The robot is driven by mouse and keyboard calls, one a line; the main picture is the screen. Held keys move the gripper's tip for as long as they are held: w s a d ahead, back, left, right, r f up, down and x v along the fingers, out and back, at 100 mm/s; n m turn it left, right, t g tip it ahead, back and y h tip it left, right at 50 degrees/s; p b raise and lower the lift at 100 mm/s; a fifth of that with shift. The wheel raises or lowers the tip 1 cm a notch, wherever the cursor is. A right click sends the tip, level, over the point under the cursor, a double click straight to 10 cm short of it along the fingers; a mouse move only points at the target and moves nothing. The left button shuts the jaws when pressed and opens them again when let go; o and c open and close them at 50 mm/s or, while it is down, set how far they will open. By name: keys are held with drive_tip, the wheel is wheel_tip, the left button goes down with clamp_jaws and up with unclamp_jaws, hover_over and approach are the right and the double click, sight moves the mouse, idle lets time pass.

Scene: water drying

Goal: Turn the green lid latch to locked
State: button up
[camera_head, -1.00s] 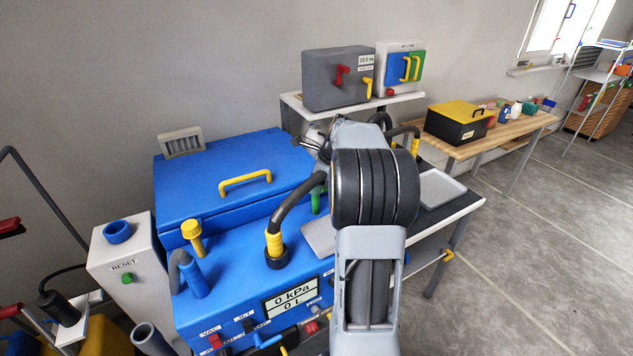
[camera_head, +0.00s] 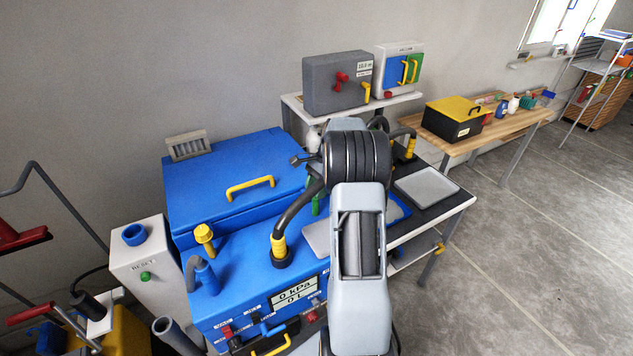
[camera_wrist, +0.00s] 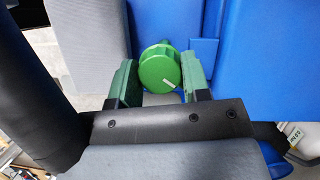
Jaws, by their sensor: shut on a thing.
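The green lid latch (camera_wrist: 158,68) is a round knob with a short white mark on its face, on the blue machine (camera_wrist: 118,14), in the wrist view. My gripper (camera_wrist: 160,78) has one dark green finger on each side of the knob and is shut on it. The white mark points toward the lower right. In the head view, the blue lid (camera_head: 225,170) with a yellow handle (camera_head: 250,187) is down on the machine. A bit of green shows left of my arm there; I cannot tell whether it is latch or finger. My arm hides the rest.
A black hose with a yellow collar (camera_head: 279,245) rises close to my arm. A yellow knob (camera_head: 204,233) stands on the machine's left front. A grey tray (camera_head: 427,187) lies on the bench at right. A white RESET box (camera_head: 150,270) stands at left. Floor at right is clear.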

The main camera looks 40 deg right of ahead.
drive_tip(key=n+g+p, duration=0.1)
drive_tip(key=n, duration=0.2)
drive_tip(key=shift+r+n+p, duration=0.1)
drive_tip(key=shift+n+p, duration=0.2)
drive_tip(key=shift+p, duration=0.05)
drive_tip(key=shift+w+n+g+h+p, duration=0.1)
drive_tip(key=shift+n+g+h+p, duration=0.55)
drive_tip(key=shift+n, duration=1.15)
drive_tip(key=shift+g, duration=0.25)
drive_tip(key=o, duration=0.9)
drive_tip(key=shift+o, duration=0.2)
drive_tip(key=v, duration=1.3)
drive_tip(key=shift+d+r, duration=0.2)
drive_tip(key=shift+d, duration=0.1)
drive_tip(key=shift+w, duration=0.1)
